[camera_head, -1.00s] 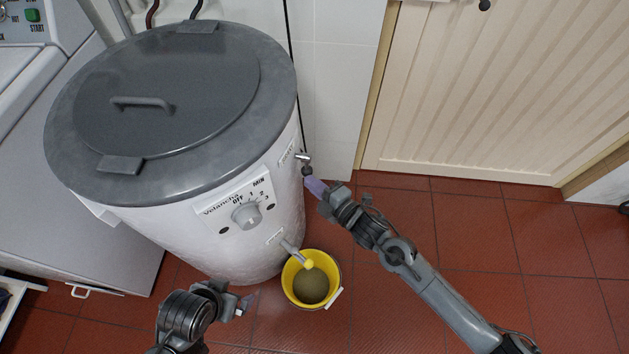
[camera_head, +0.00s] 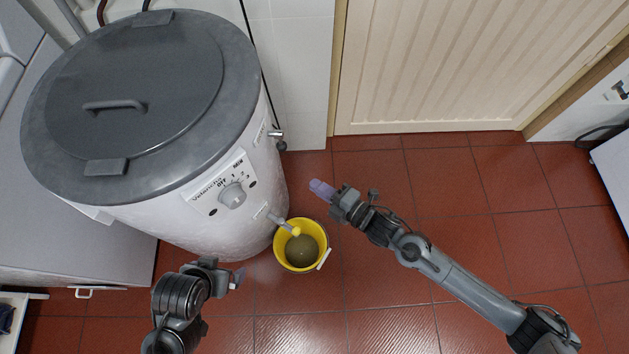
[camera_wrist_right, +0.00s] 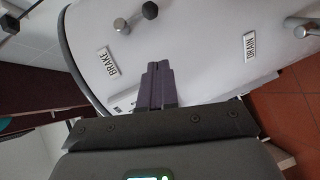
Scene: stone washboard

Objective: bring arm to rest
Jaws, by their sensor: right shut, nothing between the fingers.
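My right gripper (camera_head: 320,188) is shut and empty, its purple-grey fingers in the air to the right of the white boiler-like drum (camera_head: 185,225). In the right wrist view the closed fingers (camera_wrist_right: 158,88) point toward the drum, which carries BRAKE (camera_wrist_right: 107,62) and DRAIN (camera_wrist_right: 250,46) labels. My left gripper (camera_head: 237,278) is low at the front of the drum, left of the yellow bucket (camera_head: 281,262); its finger gap is too small to tell.
A metal valve (camera_head: 276,134) sticks out of the drum's right side. A slatted door (camera_head: 430,70) stands behind. The red tiled floor (camera_head: 480,190) is clear to the right.

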